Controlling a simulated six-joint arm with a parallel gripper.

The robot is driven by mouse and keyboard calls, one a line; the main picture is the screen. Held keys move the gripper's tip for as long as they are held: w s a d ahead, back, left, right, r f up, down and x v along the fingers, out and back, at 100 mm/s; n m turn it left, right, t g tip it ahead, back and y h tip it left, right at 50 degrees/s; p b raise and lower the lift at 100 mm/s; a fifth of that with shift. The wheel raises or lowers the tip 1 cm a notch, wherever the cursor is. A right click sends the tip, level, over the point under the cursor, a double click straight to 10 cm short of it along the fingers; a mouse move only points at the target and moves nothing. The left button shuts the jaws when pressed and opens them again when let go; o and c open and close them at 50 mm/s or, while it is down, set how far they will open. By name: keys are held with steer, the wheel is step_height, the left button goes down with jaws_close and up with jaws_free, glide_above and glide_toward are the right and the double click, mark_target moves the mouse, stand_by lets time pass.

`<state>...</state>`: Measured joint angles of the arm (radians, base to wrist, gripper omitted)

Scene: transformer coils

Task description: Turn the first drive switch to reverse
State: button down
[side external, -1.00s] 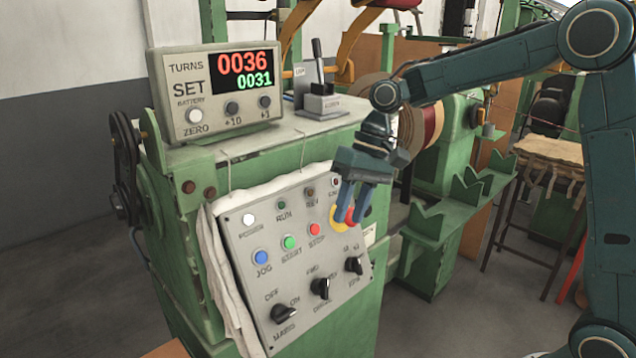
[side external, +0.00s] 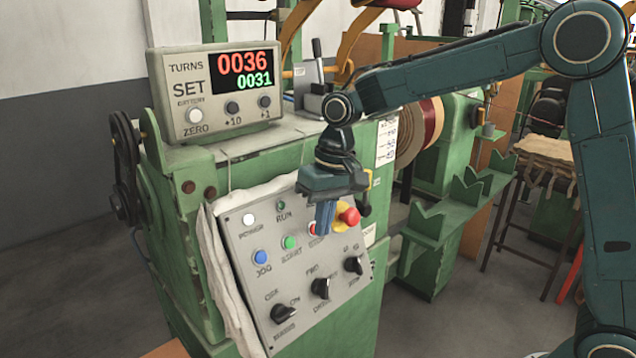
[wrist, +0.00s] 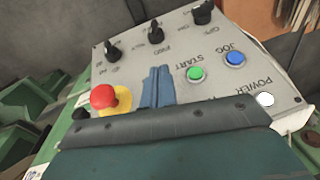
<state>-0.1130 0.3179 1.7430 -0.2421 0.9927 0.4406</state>
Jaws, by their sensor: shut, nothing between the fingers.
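The grey control panel (side external: 345,305) slopes on the front of the green machine. Its lower row has three black rotary knobs. The middle knob (side external: 320,288) has a blurred FWD label at its upper left and appears to be the drive switch; it also shows in the wrist view (wrist: 155,33). I cannot tell its exact setting. My gripper (side external: 324,231) is shut and empty, fingers pointing down over the upper panel, above the middle knob and apart from it. In the wrist view the closed fingers (wrist: 158,72) lie between the green button and the red emergency stop.
The red emergency stop (side external: 349,216) on its yellow base is just right of my fingers. The mains knob (side external: 283,313) and another knob (side external: 353,265) flank the middle one. Blue (side external: 260,257) and green (side external: 288,242) buttons sit left. The turns counter (side external: 215,90) stands above.

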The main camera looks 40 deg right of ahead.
steer(key=s+a+t+h, duration=0.1)
steer(key=s+a+h, duration=0.1)
steer(key=a, duration=0.3)
steer(key=s+a+r+n+t+h, duration=0.1)
steer(key=a+h, duration=0.2)
steer(key=a, duration=0.3)
steer(key=shift+s+r+h, duration=0.2)
steer(key=shift+s+h, duration=0.2)
steer(key=shift+d, duration=0.1)
glide_toward(319, 284)
step_height(319, 284, down, 4)
steer(key=w+a, duration=0.2)
steer(key=shift+s+d+f, duration=0.1)
steer(key=shift+d+f, duration=0.1)
steer(key=shift+d, duration=0.45)
steer(key=shift+s+d+f, duration=0.1)
steer(key=shift+d+f, duration=0.1)
steer(key=shift+d, duration=0.5)
steer(key=shift+s+d+f, duration=0.1)
steer(key=shift+d+f, duration=0.1)
steer(key=shift+d, duration=0.45)
